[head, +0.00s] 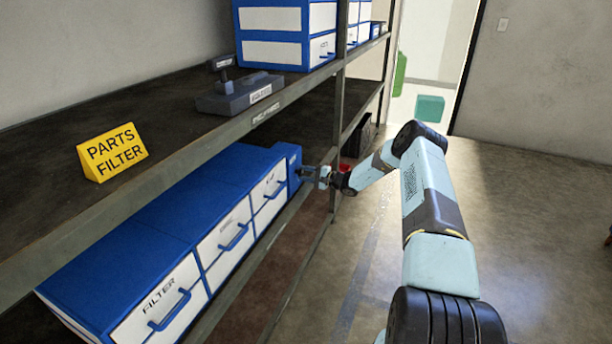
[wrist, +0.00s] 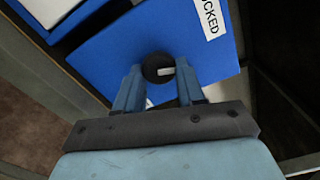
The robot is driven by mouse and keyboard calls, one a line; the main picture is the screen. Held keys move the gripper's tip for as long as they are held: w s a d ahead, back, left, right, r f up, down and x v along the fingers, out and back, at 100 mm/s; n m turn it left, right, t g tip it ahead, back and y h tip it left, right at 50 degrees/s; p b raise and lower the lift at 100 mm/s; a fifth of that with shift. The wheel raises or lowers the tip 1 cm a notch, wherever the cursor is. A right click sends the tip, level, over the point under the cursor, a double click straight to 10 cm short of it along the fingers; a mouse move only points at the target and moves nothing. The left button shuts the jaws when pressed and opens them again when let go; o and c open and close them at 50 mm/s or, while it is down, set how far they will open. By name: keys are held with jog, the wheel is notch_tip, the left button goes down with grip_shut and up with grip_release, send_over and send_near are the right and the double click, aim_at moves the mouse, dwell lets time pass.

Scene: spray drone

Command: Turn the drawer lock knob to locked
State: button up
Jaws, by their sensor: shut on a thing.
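The lock knob (wrist: 158,68) is a dark round knob with a white pointer mark, on a blue panel (wrist: 200,40) in the wrist view. The mark points right in that view. A white label (wrist: 211,17) ending in "OCKED" is partly cut off at the top. My gripper (wrist: 160,78) is shut on the knob, one finger on each side. In the head view my gripper (head: 305,172) reaches the blue end panel of the drawer unit (head: 130,230); the knob is too small to make out there. The drawers with blue handles look closed.
A yellow "PARTS FILTER" sign (head: 113,151) and a grey device (head: 238,92) stand on the shelf above. The shelf edge (head: 180,165) and a metal upright (head: 338,110) are close to my arm. The floor (head: 520,220) at right is clear.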

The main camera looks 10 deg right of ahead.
jog(key=shift+s+a+f+n, duration=0.1)
jog(key=shift+a+n, duration=0.05)
jog(key=shift+n, duration=0.7)
jog(key=shift+s+a+f+n, duration=0.1)
jog(key=shift+n, duration=0.75)
jog(key=o, duration=0.8)
jog(key=shift+o, duration=1.2)
jog(key=shift+w+d+r, duration=0.1)
jog(key=shift+d+r, duration=0.05)
jog(key=v, duration=1.3)
jog(key=shift+s+d, duration=0.25)
jog(key=shift+d, duration=0.05)
